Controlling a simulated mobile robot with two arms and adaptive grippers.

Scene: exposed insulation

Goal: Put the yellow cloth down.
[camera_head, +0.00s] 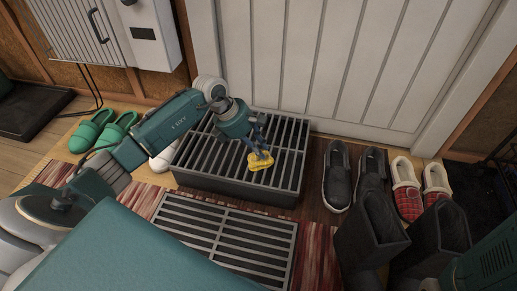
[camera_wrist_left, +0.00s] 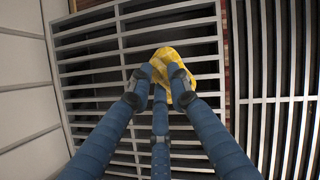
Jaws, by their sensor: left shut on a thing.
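The yellow cloth (camera_head: 260,163) is a small bunched piece above the top of a raised dark slatted rack. My left gripper (camera_head: 259,152) is shut on it and points down from above. In the left wrist view, the cloth (camera_wrist_left: 181,52) shows between and beyond the three blue fingers of the gripper (camera_wrist_left: 160,76), with slats behind it. I cannot tell whether the cloth touches the slats. My right gripper is not in view.
The raised slatted rack (camera_head: 196,179) has bare room around the cloth. A flat grate (camera_head: 225,232) lies on a striped rug in front. Green slippers (camera_head: 92,131) are at left. Black shoes (camera_head: 338,175) and red plaid slippers (camera_head: 406,190) are at right. A white panelled wall (camera_head: 330,60) stands behind.

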